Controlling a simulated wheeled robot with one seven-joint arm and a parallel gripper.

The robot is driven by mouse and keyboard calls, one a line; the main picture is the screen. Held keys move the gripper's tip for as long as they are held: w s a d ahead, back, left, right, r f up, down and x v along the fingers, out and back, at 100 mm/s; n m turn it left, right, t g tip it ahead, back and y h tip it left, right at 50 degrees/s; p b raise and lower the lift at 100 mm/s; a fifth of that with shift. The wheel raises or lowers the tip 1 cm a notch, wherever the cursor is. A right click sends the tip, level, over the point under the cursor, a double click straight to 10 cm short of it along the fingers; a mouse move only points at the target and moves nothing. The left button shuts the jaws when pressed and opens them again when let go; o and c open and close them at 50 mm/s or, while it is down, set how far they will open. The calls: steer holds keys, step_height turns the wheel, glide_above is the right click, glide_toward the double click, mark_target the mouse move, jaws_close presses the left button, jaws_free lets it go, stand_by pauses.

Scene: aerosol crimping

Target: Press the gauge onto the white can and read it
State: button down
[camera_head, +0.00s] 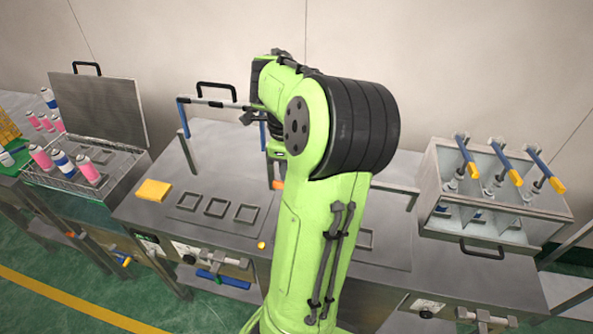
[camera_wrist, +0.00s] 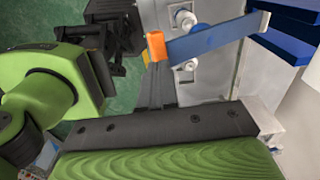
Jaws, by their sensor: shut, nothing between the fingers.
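Pink-and-white cans (camera_head: 88,170) stand in a wire rack (camera_head: 60,184) at the left in the head view. A blue-and-white can (camera_head: 63,164) stands among them, and more cans show behind the rack. I cannot make out a plain white can or a gauge in either view. My green arm rises through the middle of the head view and hides part of the bench. My gripper's fingers cannot be made out in either view. The wrist view shows a blue bar (camera_wrist: 215,40) with an orange end (camera_wrist: 156,46) close by, over pale metal fittings.
A steel bench (camera_head: 150,215) carries a yellow block (camera_head: 153,190) and several empty square frames (camera_head: 215,206). An upright metal lid (camera_head: 100,105) stands at the left. A pale box (camera_head: 500,215) with several blue, yellow-tipped levers stands at the right. Valves and handles stick out in front.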

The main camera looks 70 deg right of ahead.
steer(key=shift+f, duration=0.15)
stand_by(0.3)
steer(key=shift+a+f+b, duration=0.15)
steer(key=shift+f+b, duration=1.4)
steer(key=shift+b, duration=0.3)
step_height(320, 180, down, 7)
steer(key=a+b, duration=0.1)
steer(key=b, duration=0.7)
steer(key=shift+s+a+f, duration=0.15)
steer(key=shift+a, duration=0.2)
steer(key=r+p, duration=0.4)
steer(key=r, duration=0.1)
steer(key=d+r+p, duration=0.1)
steer(key=r+p, duration=0.3)
steer(key=r, duration=0.1)
steer(key=d+r+p, duration=0.1)
steer(key=r+p, duration=0.3)
steer(key=p, duration=0.1)
steer(key=shift+r, duration=0.4)
steer(key=shift+f, duration=0.15)
